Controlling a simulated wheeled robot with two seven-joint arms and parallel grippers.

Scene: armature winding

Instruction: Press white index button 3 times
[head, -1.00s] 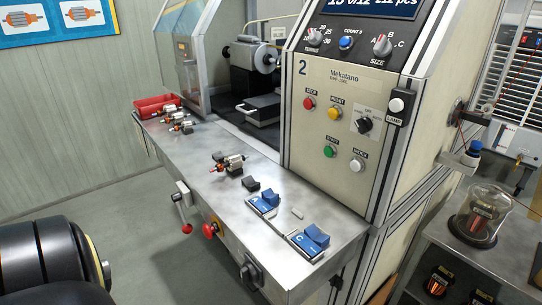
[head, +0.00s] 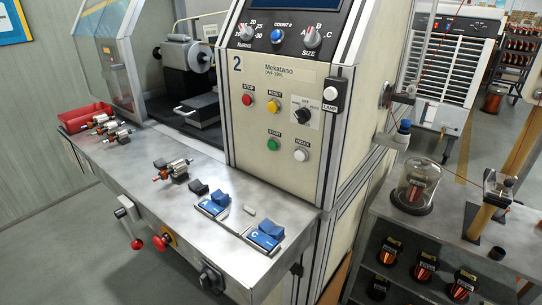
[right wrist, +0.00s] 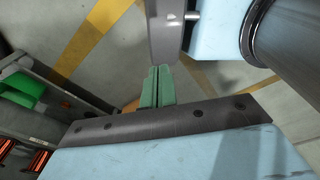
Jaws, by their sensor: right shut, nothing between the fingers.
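The white index button (head: 301,156) is on the beige panel of the winding machine (head: 275,125), at its lower right, to the right of the green start button (head: 272,144). Neither gripper shows in the head view. In the right wrist view my right gripper (right wrist: 157,72) has its two green fingers shut together with nothing between them. It is over grey floor with yellow lines, and the index button is not in that view.
A shelf (head: 450,215) with a glass dome (head: 417,185) and wire spools stands at right. A lamp switch (head: 335,95) sits at the panel's edge.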

